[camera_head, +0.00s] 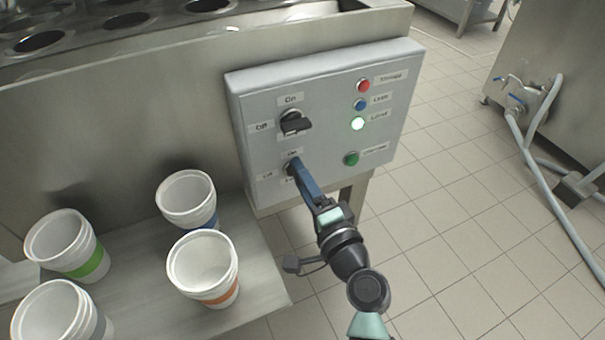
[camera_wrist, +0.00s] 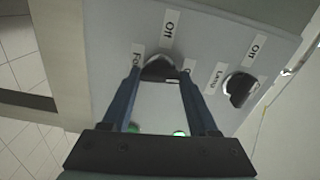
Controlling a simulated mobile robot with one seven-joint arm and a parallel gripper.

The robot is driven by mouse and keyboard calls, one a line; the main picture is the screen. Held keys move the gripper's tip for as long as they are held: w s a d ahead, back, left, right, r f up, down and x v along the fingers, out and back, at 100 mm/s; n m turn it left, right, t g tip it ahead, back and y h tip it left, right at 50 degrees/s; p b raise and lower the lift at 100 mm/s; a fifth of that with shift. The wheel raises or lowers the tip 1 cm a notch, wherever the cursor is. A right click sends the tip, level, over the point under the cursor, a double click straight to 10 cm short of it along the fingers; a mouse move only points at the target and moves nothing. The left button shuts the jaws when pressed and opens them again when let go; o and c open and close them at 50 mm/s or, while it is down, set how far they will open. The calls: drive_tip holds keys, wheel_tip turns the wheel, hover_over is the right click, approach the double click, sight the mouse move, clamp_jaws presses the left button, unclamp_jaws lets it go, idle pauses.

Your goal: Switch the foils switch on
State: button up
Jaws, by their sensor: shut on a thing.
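The grey control panel (camera_head: 330,80) carries two rotary switches on its left half. The lower one, the foils switch, has a dark knob (camera_wrist: 160,66) between labels; a label reading "Off" is legible in the wrist view. My gripper (camera_head: 292,166) reaches the lower switch from the front right. In the wrist view, its blue fingers (camera_wrist: 160,77) sit on either side of the knob and are shut on it. The fingers hide most of this knob in the head view, and I cannot tell its exact turn.
The upper black switch (camera_head: 295,122) is close above my gripper. Red (camera_head: 364,85), blue (camera_head: 361,104), lit white-green (camera_head: 357,123) and green (camera_head: 351,158) buttons or lamps line the panel's right side. Several white cups stand on a steel shelf (camera_head: 262,290) at left.

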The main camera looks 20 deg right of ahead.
drive_tip(key=shift+m, duration=0.5)
idle(0.3)
drive_tip(key=o, duration=1.4)
drive_tip(key=shift+s, duration=0.15)
drive_tip(key=s, duration=0.6)
drive_tip(key=s+p, duration=0.1)
drive_tip(key=s, duration=0.5)
drive_tip(key=shift+s+d, duration=0.2)
drive_tip(key=shift+s, duration=0.2)
